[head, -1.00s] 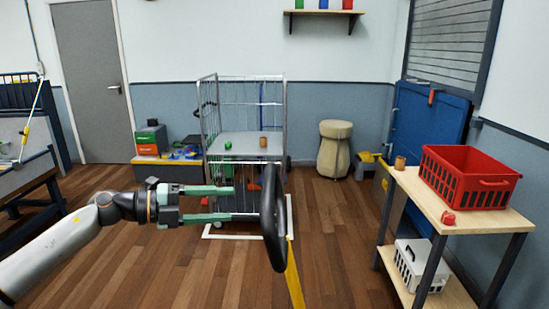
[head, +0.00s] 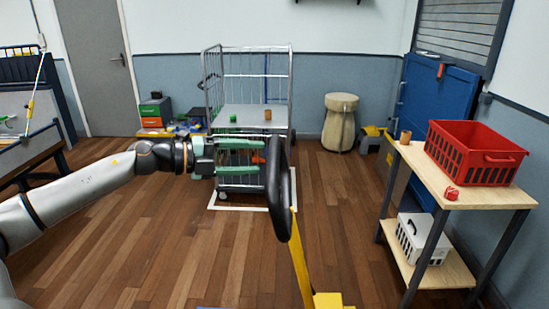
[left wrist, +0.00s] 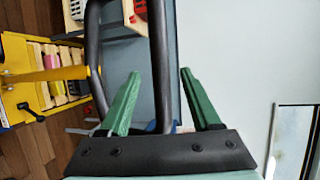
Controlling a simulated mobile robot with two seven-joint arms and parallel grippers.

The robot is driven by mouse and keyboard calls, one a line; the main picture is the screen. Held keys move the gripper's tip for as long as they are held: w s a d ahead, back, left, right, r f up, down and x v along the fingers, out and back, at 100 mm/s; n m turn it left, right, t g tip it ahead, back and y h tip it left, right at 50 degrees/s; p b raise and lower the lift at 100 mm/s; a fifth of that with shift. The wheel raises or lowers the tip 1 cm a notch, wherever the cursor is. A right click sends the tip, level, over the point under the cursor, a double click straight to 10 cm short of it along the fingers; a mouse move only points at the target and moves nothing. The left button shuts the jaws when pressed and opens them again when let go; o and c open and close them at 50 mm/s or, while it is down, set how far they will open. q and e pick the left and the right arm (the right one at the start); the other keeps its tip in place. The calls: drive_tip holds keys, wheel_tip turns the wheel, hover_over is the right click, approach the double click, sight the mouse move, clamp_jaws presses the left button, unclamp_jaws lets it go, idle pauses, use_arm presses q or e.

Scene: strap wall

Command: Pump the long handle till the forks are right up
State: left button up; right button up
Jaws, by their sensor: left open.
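The long handle is a yellow shaft (head: 299,258) topped by a black loop grip (head: 284,205), standing upright just right of my left gripper (head: 262,157). My left gripper is open, its green fingers pointing at the upper part of the loop. In the left wrist view, one black bar of the loop (left wrist: 161,50) passes between the spread fingers (left wrist: 160,75), with nothing clamped. The yellow shaft also shows there (left wrist: 45,74). A yellow part of the truck (head: 330,301) shows at the bottom of the head view. I cannot make out the forks or their height. My right gripper is out of view.
A wire roll cage (head: 248,62) stands ahead inside a white floor outline. On the right is a wooden shelf table (head: 489,198) with a red crate (head: 472,152) and a white basket (head: 416,238) below. A beige stool (head: 339,125) stands behind. Wooden floor is open between.

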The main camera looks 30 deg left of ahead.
sight(275, 157)
use_arm(q)
drive_tip(key=shift+p+x, duration=1.75)
drive_tip(key=shift+x, duration=1.3)
clamp_jaws()
